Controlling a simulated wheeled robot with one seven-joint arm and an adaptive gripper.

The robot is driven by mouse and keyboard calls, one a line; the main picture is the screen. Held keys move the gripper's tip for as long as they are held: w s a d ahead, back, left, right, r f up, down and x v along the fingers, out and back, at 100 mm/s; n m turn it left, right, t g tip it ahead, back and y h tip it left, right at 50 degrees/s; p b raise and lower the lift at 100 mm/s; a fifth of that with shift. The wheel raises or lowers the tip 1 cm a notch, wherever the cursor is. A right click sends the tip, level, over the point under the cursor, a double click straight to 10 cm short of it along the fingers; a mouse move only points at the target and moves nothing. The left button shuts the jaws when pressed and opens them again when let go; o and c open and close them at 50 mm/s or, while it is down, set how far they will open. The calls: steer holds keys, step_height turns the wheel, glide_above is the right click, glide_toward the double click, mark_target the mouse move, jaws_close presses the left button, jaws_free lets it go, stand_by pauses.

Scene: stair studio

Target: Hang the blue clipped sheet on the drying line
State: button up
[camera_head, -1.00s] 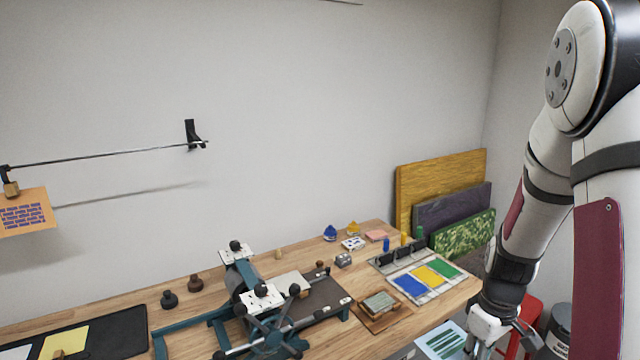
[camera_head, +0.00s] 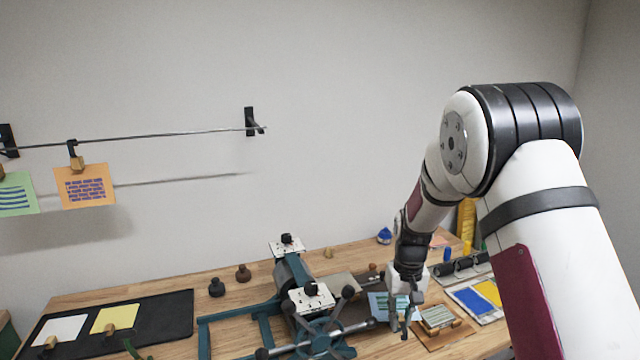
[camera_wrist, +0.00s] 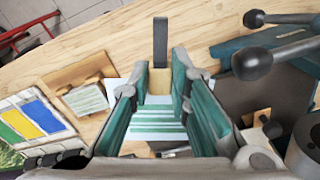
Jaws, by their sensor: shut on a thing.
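My gripper (camera_head: 402,325) is low over the bench, right of the press. In the wrist view its fingers (camera_wrist: 160,76) are shut on a wooden clip (camera_wrist: 158,85) with a dark upright hook. The drying line (camera_head: 190,134) is a thin rod along the wall at upper left, well away from my gripper. An orange printed sheet (camera_head: 84,188) and a green striped sheet (camera_head: 17,196) hang from it.
The teal press (camera_head: 318,335) with dark knobs stands left of my gripper. A black tray (camera_head: 165,312) holds white and yellow sheets with clips. A small wooden board (camera_head: 462,336) and an ink tray (camera_head: 480,297) lie to the right. The line right of the orange sheet is clear.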

mark_target(401, 319)
steer(key=shift+r+p, duration=0.35)
steer(key=shift+r, duration=3.85)
steer(key=s+d+r+p, duration=0.3)
steer(key=s+p, duration=0.3)
steer(key=s, duration=0.3)
steer(key=shift+s+d, duration=0.25)
steer(key=shift+s, duration=0.05)
